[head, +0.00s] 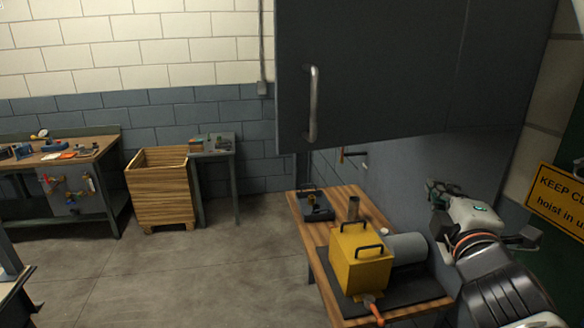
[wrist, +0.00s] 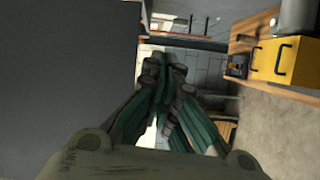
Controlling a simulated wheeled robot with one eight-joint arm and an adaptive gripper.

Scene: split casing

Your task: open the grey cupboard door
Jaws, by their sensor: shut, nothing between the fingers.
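The dark grey cupboard door (head: 385,70) fills the upper right of the head view, with a second dark grey panel to its right. A pale vertical handle (head: 313,104) is near the door's left edge. I cannot tell from these frames whether the door is ajar. My gripper (head: 437,190) is below and right of the handle, under the door's lower edge, and clear of the handle. In the wrist view its fingers (wrist: 165,68) are together and empty. A plain dark grey surface (wrist: 60,70) fills that view's left side; the handle does not show there.
A wooden bench (head: 315,270) stands below, bearing a yellow box (head: 360,258) with black handles, a grey cylinder (head: 408,247) and a dark tray (head: 315,205). A yellow sign (head: 560,200) is at the right. A wooden crate (head: 160,190) stands left; open floor lies between.

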